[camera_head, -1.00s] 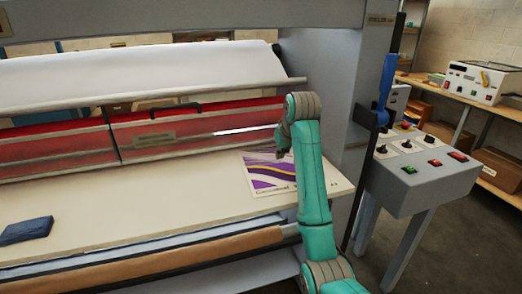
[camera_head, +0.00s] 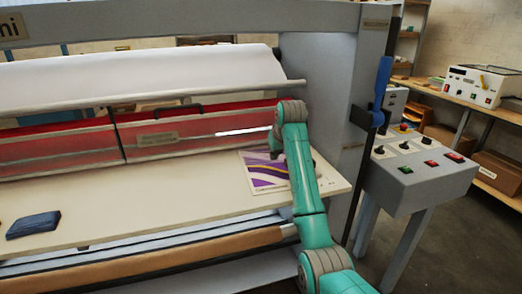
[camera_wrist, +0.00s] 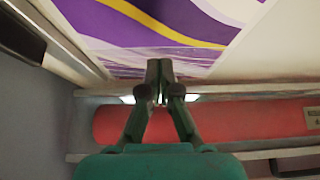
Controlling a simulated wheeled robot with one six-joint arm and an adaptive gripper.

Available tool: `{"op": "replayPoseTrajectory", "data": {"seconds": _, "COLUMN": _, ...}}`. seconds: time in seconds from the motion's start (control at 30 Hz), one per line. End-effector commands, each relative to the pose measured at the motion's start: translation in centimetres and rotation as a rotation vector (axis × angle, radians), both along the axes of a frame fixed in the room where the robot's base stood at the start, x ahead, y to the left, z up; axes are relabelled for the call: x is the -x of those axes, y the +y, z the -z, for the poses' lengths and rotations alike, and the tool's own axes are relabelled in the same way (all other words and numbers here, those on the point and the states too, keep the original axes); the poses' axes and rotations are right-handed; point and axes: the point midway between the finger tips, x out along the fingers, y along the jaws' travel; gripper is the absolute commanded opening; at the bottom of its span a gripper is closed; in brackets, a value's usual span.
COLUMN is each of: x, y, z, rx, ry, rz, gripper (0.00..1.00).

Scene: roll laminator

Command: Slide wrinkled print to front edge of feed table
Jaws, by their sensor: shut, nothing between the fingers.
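The wrinkled print (camera_head: 266,178), white with purple and yellow waves, lies flat on the right part of the cream feed table (camera_head: 140,208). My arm hides its right side in the head view. In the wrist view the print (camera_wrist: 120,28) fills the upper middle, with a faintly rippled band by the fingertips. My gripper (camera_wrist: 159,68) is shut and empty, its tips over the print's edge nearest the red roller guard. I cannot tell whether they touch the print. In the head view my gripper (camera_head: 276,153) is a small dark shape, partly hidden by my arm.
The red guard (camera_head: 190,128) runs along the table's back, close to my gripper. A folded blue cloth (camera_head: 33,225) lies on the table at far left. The control box (camera_head: 420,180) and grey end frame (camera_head: 325,100) stand to the right. The table's middle is clear.

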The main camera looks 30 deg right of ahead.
Motion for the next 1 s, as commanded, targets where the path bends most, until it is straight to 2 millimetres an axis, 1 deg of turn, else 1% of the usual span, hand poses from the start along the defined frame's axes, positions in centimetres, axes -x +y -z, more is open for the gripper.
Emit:
{"op": "replayPoseTrajectory", "data": {"seconds": 0.03, "x": 0.1, "y": 0.0, "z": 0.7, "rx": -0.001, "ry": 0.003, "rz": 0.000, "gripper": 0.00}}
{"op": "replayPoseTrajectory", "data": {"seconds": 0.2, "x": 0.0, "y": 0.0, "z": 1.6, "rx": 0.000, "ry": 0.000, "rz": 0.000, "gripper": 0.00}}
{"op": "replayPoseTrajectory", "data": {"seconds": 0.6, "x": 0.0, "y": 0.0, "z": 1.9, "rx": 0.000, "ry": 0.000, "rz": 0.000, "gripper": 0.00}}
{"op": "replayPoseTrajectory", "data": {"seconds": 1.0, "x": 0.0, "y": 0.0, "z": 2.9, "rx": -0.001, "ry": 0.002, "rz": 0.000, "gripper": 0.00}}
